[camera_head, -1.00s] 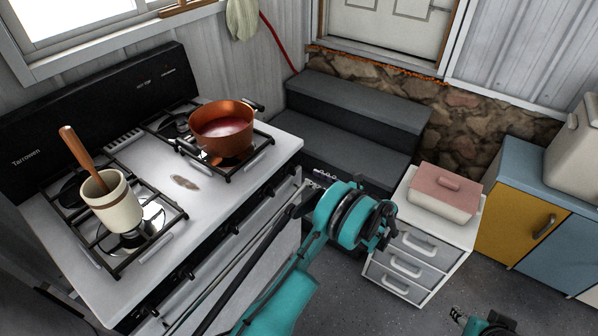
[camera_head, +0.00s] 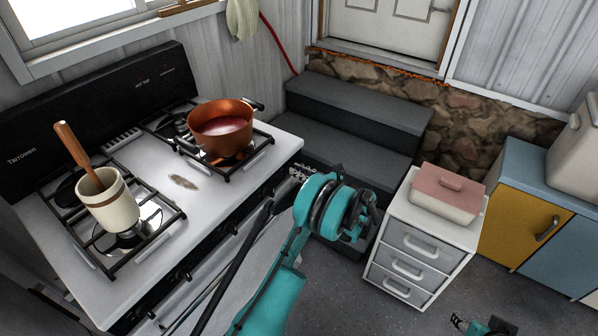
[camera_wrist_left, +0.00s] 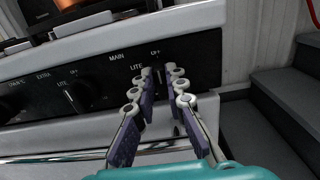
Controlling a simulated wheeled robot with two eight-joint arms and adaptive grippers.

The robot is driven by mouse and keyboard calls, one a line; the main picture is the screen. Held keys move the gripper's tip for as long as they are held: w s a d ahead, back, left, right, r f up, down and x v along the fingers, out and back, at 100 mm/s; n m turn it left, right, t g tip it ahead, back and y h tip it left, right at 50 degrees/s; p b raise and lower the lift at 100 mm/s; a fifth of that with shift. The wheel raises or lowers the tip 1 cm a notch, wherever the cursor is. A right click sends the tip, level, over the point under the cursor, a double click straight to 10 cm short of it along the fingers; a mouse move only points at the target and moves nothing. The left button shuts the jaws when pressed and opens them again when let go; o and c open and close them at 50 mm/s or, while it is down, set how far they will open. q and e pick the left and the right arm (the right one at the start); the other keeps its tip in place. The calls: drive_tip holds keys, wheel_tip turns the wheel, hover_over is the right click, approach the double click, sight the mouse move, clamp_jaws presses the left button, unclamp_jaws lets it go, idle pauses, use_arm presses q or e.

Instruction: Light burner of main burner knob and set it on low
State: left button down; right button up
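The stove (camera_head: 185,205) has a black control panel on its front, seen close up in the left wrist view (camera_wrist_left: 35,95). The panel reads MAIN, OFF and LITE near my left gripper (camera_wrist_left: 161,72). Its two fingers are apart, with tips close to the panel just below the OFF mark. The main burner knob is mostly hidden by the fingers; I cannot tell whether they touch it. Another dark knob (camera_wrist_left: 80,95) is left of the fingers. In the head view my left gripper (camera_head: 298,174) is at the stove's front right corner. My right gripper (camera_head: 460,321) is low, at the bottom edge.
A copper pot (camera_head: 221,137) stands on the right front burner. A cream crock (camera_head: 108,205) with a wooden handle stands on the left front burner. Dark steps (camera_head: 350,105) are right of the stove. A white drawer unit (camera_head: 412,258) stands beyond my left arm.

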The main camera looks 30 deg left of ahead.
use_arm(q)
drive_tip(key=shift+n, duration=0.3)
drive_tip(key=n, duration=0.4)
drive_tip(key=shift+s+f, duration=0.1)
drive_tip(key=shift+s, duration=0.15)
drive_tip(key=n, duration=0.6)
drive_tip(key=shift+s+f, duration=0.15)
drive_tip(key=shift+s, duration=0.05)
idle(0.4)
drive_tip(key=c, duration=1.5)
unclamp_jaws()
drive_tip(key=shift+c, duration=0.2)
drive_tip(key=s+d, duration=0.1)
drive_tip(key=d, duration=1.1)
